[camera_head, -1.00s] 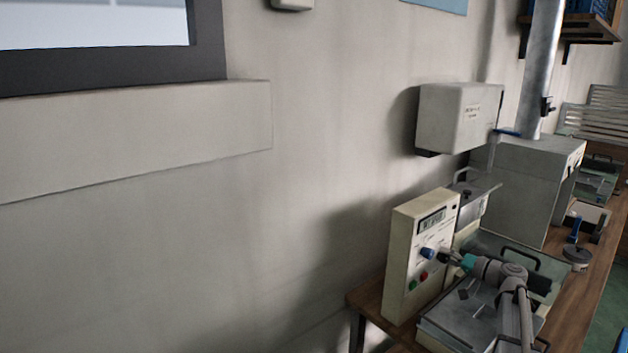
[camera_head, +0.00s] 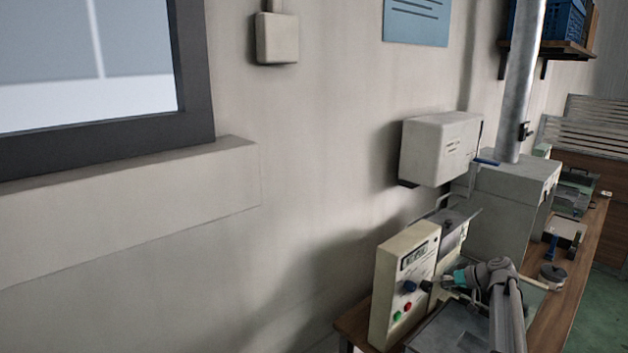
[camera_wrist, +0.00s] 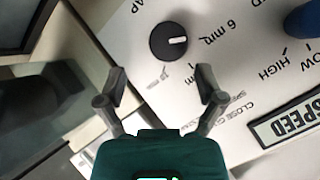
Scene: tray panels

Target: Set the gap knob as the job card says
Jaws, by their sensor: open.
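The gap knob (camera_wrist: 168,40) is black and round, with a white pointer line turned to the right in the wrist view, toward the "6 mm" mark (camera_wrist: 216,33). Another mark below the knob is too small to read. My gripper (camera_wrist: 161,82) is open and empty; its two fingertips are apart, below the knob in the picture and not around it. In the head view my gripper (camera_head: 428,287) is at the face of the cream control box (camera_head: 384,294), beside its blue knob (camera_head: 409,286). A blue sheet (camera_head: 415,22) hangs on the wall; its writing is unreadable.
The blue knob (camera_wrist: 303,19) with LOW and HIGH marks sits to the right in the wrist view, above a SPEED display (camera_wrist: 287,122). Red (camera_head: 407,307) and green (camera_head: 397,316) buttons are low on the box. A grey machine (camera_head: 505,205) stands behind on the wooden bench.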

